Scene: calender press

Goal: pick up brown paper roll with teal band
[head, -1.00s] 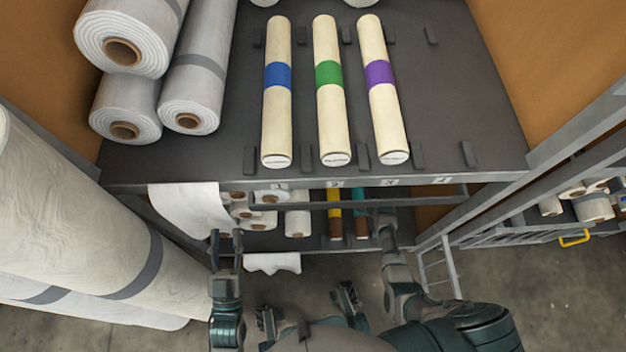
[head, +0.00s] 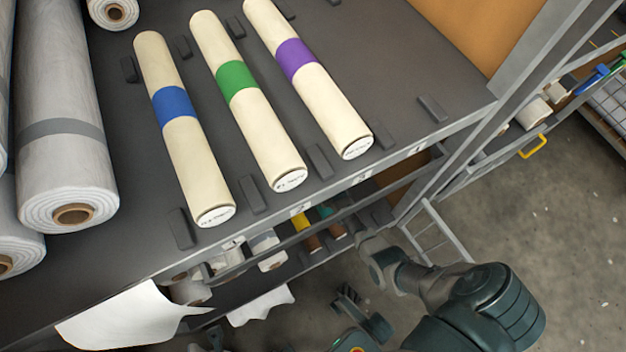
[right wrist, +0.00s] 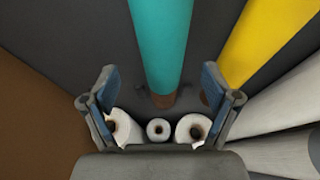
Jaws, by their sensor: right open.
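The brown paper roll with the teal band shows on the lower shelf in the head view (head: 337,229), mostly hidden by the upper shelf. In the right wrist view its teal band (right wrist: 163,45) runs down from the top centre to a brown end. My right gripper (right wrist: 160,100) is open and empty, its fingers on either side of that brown end, not closed on it. In the head view the right arm reaches to the lower shelf and its fingers are hidden. A small dark part of my left arm shows at the bottom edge; its fingers are unclear.
A yellow-banded roll (right wrist: 255,40) lies right of the teal one in the right wrist view, with white rolls (right wrist: 160,129) below. The upper shelf (head: 120,210) holds blue-, green- and purple-banded rolls. A ladder (head: 432,240) stands right of the lower shelf.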

